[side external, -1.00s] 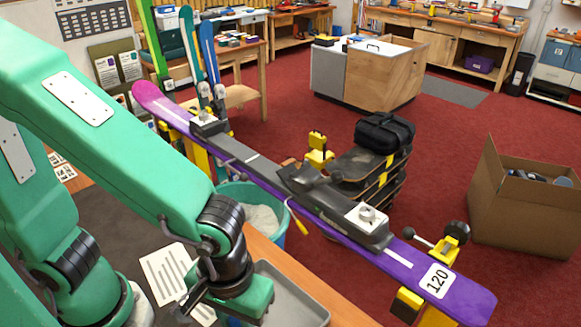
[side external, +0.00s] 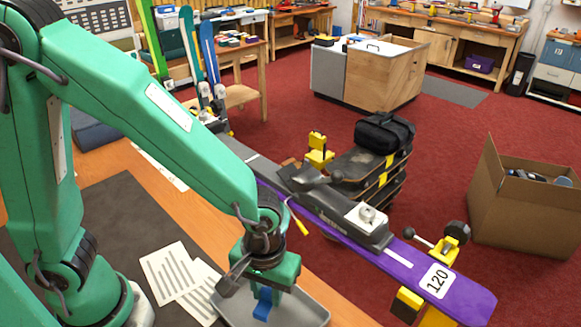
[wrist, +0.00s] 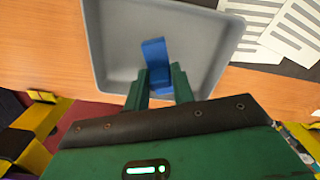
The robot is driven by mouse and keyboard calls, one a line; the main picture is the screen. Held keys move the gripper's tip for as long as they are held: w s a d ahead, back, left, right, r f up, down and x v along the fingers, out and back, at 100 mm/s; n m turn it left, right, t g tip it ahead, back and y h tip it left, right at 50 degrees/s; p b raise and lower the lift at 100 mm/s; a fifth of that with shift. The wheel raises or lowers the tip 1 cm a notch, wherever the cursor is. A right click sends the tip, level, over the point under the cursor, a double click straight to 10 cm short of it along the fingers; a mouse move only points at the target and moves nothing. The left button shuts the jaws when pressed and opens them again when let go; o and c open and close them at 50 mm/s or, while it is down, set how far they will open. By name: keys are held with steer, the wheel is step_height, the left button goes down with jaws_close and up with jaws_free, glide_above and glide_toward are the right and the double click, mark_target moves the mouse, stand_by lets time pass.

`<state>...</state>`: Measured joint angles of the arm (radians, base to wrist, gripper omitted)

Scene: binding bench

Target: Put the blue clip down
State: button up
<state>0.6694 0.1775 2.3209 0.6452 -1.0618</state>
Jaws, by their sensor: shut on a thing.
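The blue clip (side external: 262,304) shows below my gripper (side external: 262,288) in the side external view. In the wrist view the blue clip (wrist: 156,60) sticks out between the two green fingers of my gripper (wrist: 158,80), which are shut on it. Both are over the grey tray (side external: 312,314), which fills the upper middle of the wrist view (wrist: 92,45). I cannot tell whether the clip touches the tray floor. No other thing shows in the visible part of the tray.
Printed sheets (side external: 168,272) lie on the dark mat (side external: 125,215) left of the tray. A purple ski (side external: 400,265) is held in yellow vises (side external: 455,240) right of the tray. Bare wooden bench (side external: 180,205) runs behind the mat. A cardboard box (side external: 525,215) stands on the red floor.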

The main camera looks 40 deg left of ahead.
mark_target(268, 299)
steer(key=shift+f, duration=2)
steer(key=shift+f, duration=0.1)
steer(key=o, duration=1)
steer(key=shift+r, duration=6.15)
steer(key=shift+a, duration=0.1)
